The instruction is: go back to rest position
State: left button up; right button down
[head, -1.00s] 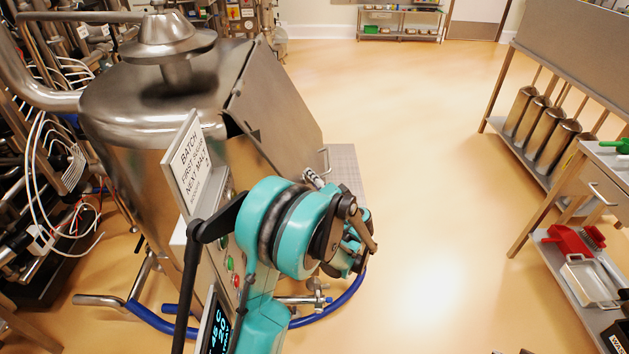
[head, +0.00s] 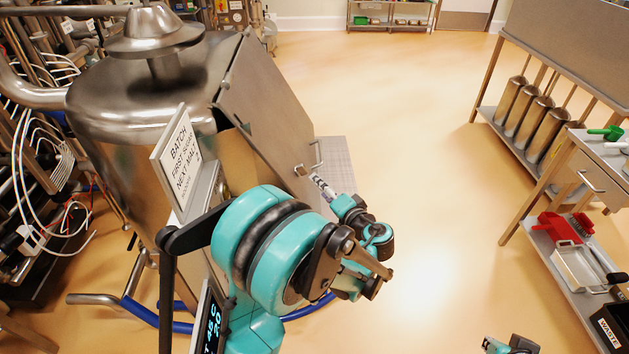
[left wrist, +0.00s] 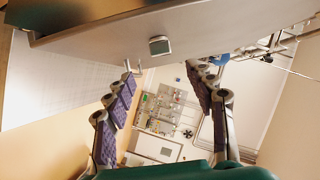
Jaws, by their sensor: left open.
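The steel hopper (head: 130,110) stands at the left in the head view. Its flat hinged panel (head: 265,100) is tilted, with a bar handle (head: 315,158) at its lower right edge. My left gripper (head: 320,184) is just below the handle, apart from it as far as I can tell, and mostly hidden behind my teal arm. In the left wrist view my left gripper (left wrist: 166,80) has its two purple-padded fingers spread, with nothing between them. The panel (left wrist: 200,30) spans the top of that view. A teal and black part of my right arm shows at the bottom right; its gripper does not.
A batch sign (head: 180,160) stands beside the hopper. Pipes and white hoses crowd the far left. At the right, a steel shelf (head: 485,115) holds several canisters, and a table (head: 590,165) carries a green scoop (head: 606,133). The middle floor (head: 400,130) is clear.

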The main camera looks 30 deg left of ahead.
pick_arm(q)
jog(key=shift+s+d+r, duration=0.15)
jog(key=shift+s+d, duration=0.25)
jog(key=shift+d, duration=0.2)
jog(key=s+d+n+h, duration=0.1)
jog(key=s+d+h, duration=0.4)
jog(key=s, duration=0.5)
jog(key=s+d+f+g+h, duration=0.1)
jog(key=s+d+h, duration=0.4)
jog(key=s+h, duration=0.3)
jog(key=shift+s+d+f+n+g, duration=0.3)
jog(key=shift+s+n, duration=0.1)
jog(key=shift+s, duration=0.8)
